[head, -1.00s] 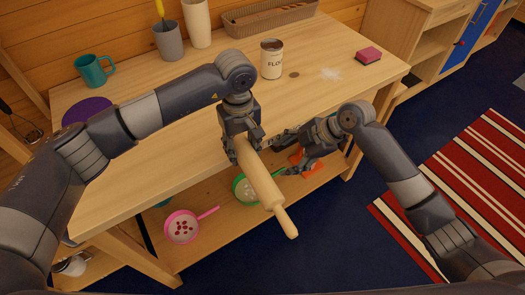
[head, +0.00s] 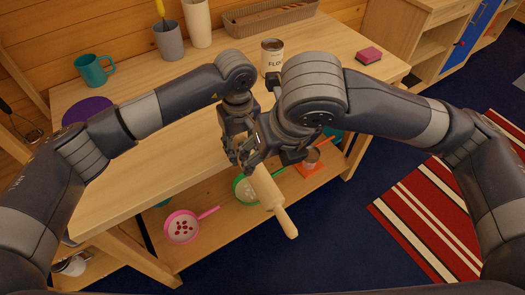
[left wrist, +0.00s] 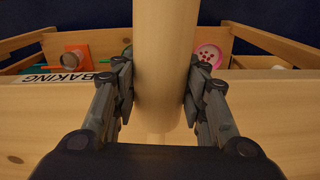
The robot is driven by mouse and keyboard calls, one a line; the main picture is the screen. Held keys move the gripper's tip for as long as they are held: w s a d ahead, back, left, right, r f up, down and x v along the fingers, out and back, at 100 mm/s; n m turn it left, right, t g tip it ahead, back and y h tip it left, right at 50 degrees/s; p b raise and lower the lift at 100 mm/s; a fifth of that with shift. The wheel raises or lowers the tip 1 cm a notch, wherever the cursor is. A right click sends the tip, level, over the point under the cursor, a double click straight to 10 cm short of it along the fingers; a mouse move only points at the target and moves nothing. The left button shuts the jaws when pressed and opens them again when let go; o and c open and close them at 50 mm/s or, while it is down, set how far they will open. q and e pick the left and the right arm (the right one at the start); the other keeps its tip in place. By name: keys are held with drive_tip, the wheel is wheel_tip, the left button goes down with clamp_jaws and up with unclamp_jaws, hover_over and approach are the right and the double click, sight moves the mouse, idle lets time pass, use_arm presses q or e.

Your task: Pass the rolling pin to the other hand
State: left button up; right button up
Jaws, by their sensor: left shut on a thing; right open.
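The pale wooden rolling pin (head: 267,188) hangs tilted in front of the table edge, its lower handle pointing down and right in the head view. My left gripper (head: 232,148) is shut on its upper part. In the left wrist view, the rolling pin (left wrist: 165,40) stands between the two fingers of the left gripper (left wrist: 160,90). My right gripper (head: 249,158) is open, with its fingers by the pin just below the left gripper. The right arm hides part of the pin and left fingers, so I cannot tell whether the right fingers straddle it.
The wooden table (head: 130,165) holds a teal mug (head: 95,71), a grey cup (head: 168,42), a flour tin (head: 271,55) and a pink sponge (head: 369,55). A pink strainer (head: 182,226) and a green one (head: 244,189) lie on the lower shelf (head: 215,235). Floor in front is clear.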

use_arm(q)
drive_tip(key=shift+d+r, duration=0.1)
use_arm(e)
drive_tip(key=shift+w+a+f+n+t, duration=0.1)
drive_tip(key=shift+a+f+n+t, duration=0.2)
drive_tip(key=shift+a+n, duration=0.35)
drive_tip(key=x, duration=1.1)
drive_tip(key=shift+w+f, duration=0.1)
drive_tip(key=shift+w, duration=0.05)
drive_tip(key=c, duration=1.4)
use_arm(q)
drive_tip(key=o, duration=1.4)
use_arm(e)
drive_tip(key=shift+c, duration=0.2)
use_arm(q)
drive_tip(key=shift+o, duration=0.2)
